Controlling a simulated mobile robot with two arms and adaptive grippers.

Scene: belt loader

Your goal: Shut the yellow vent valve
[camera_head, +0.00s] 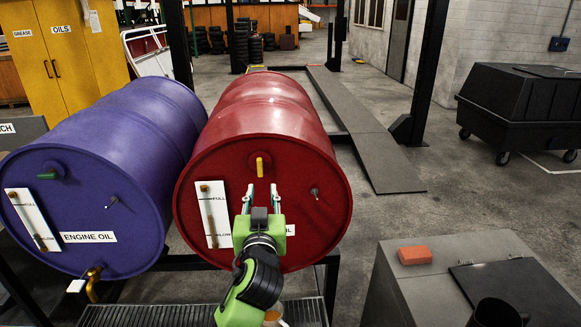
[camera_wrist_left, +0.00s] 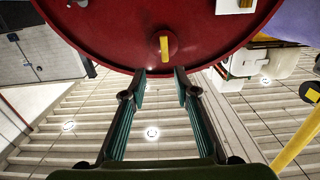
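The yellow vent valve (camera_head: 259,167) is a small lever on the upper part of the red drum's (camera_head: 270,110) front face. Its handle points up and down in the head view. In the left wrist view the yellow valve (camera_wrist_left: 164,49) stands just past my fingertips, roughly in line with the gap between them. My left gripper (camera_head: 261,190) is open and empty, just below the valve in the head view; its fingers (camera_wrist_left: 160,73) are apart and no contact with the handle shows. My right gripper is not in view.
A purple drum (camera_head: 130,150) with a green valve (camera_head: 48,175) and a brass tap (camera_head: 94,284) lies to the left. A white level gauge (camera_head: 213,213) is on the red drum's face. A grey cabinet (camera_head: 405,290) with an orange block (camera_head: 414,255) stands at right.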

